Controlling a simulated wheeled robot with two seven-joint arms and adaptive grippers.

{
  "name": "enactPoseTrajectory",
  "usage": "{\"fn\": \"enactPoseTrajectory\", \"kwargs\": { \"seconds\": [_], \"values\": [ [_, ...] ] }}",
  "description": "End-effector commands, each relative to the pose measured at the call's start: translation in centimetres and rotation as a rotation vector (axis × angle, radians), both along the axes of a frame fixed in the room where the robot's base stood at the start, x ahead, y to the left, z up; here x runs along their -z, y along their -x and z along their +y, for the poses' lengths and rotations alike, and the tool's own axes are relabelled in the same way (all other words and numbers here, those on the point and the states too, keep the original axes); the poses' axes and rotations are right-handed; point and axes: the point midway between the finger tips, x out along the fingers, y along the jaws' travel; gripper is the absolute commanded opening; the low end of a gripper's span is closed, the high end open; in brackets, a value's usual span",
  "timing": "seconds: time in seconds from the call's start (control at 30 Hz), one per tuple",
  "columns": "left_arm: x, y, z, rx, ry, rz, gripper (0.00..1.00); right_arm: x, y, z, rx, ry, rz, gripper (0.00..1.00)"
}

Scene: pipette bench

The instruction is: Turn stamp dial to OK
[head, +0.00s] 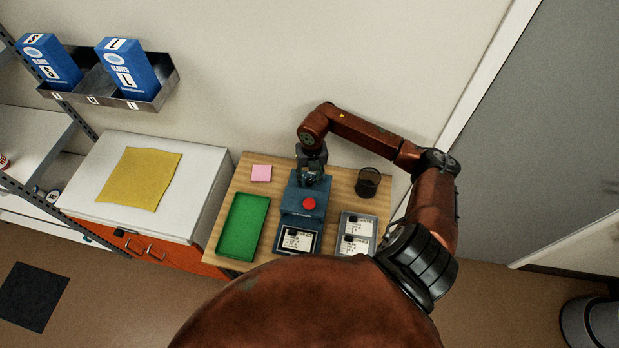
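The stamp machine (297,222) is a dark blue box with a red button (309,204) on top and a labelled card (298,239) at its front. It stands on the small wooden table (230,200). My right gripper (311,181) points down at the top rear of the machine, at or just over it. The stamp dial is not clearly visible; the gripper probably covers that area. I cannot tell whether the fingers are open or closed on anything. My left gripper is out of view.
A green tray (243,226) lies left of the machine. A grey tray (371,225) with labelled cards is on the right, near a dark mesh cup (367,182). A pink note pad (261,173) lies at the back left. A white cabinet (205,185) adjoins the table.

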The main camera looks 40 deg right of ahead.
Motion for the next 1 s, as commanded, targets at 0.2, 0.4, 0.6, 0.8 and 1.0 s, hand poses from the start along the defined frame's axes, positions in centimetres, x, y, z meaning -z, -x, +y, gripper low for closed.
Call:
{"fn": "enactPoseTrajectory", "kwargs": {
  "seconds": [0.2, 0.4, 0.6, 0.8, 1.0],
  "values": [
    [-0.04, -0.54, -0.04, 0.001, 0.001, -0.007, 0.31, 0.12, 0.00, 0.03, 0.000, -0.001, -0.001, 0.37],
    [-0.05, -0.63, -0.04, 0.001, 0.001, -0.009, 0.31, 0.10, -0.01, 0.02, 0.000, -0.001, -0.001, 0.26],
    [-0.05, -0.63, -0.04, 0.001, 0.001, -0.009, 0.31, 0.08, -0.01, 0.02, 0.000, -0.001, -0.001, 0.12],
    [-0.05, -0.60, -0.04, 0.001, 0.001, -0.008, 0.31, 0.07, -0.02, 0.01, 0.000, 0.001, -0.001, 0.00],
    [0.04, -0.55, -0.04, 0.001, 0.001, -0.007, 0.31, 0.08, -0.03, -0.03, -0.006, 0.001, -0.001, 0.00]
  ]
}}
